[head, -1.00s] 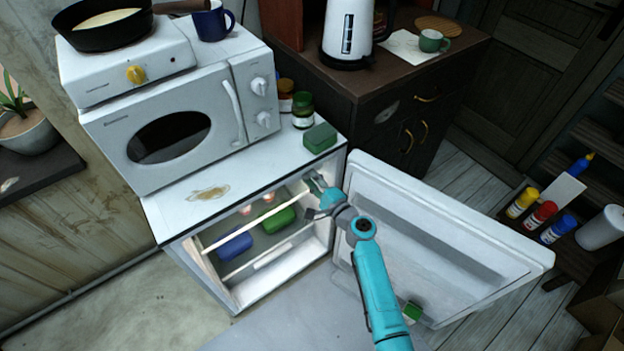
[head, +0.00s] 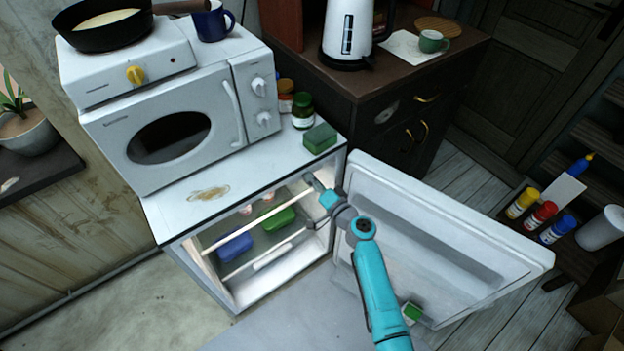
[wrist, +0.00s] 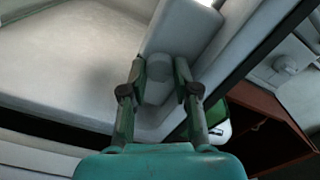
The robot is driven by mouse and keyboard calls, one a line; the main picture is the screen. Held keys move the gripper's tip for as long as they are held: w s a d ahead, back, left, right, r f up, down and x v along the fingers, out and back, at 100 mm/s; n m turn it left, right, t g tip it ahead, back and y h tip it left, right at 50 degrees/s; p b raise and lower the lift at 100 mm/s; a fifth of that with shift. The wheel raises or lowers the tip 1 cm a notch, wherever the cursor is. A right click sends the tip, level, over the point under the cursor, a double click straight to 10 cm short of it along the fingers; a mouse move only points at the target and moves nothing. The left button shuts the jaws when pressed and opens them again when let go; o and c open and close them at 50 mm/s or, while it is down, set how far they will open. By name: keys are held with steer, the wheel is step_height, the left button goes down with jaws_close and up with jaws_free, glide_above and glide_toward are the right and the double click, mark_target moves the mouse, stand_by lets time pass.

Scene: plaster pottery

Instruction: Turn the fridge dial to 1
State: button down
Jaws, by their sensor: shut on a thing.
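The small white fridge (head: 190,257) stands with its door (head: 440,235) swung open to the right. My gripper (head: 311,203) reaches into the right side of the opening. In the wrist view, the pale grey fridge dial (wrist: 158,88) sticks out of a white housing (wrist: 180,32) on the fridge's inner wall. My gripper (wrist: 160,74) is shut on the dial, one finger on each side. The dial is hidden behind my gripper in the head view. I cannot read any number or mark on it.
The fridge holds a blue container (head: 235,246), a green container (head: 278,219) and wire shelves close to my gripper. A microwave (head: 170,125) and a green sponge (head: 320,138) sit on top. The open door stands close beside my arm.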

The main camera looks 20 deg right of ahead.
steer(key=shift+n, duration=0.3)
steer(key=c, duration=0.9)
jaws_free()
steer(key=shift+o, duration=0.2)
steer(key=shift+s, duration=0.1)
steer(key=v, duration=0.8)
steer(key=shift+f, duration=0.1)
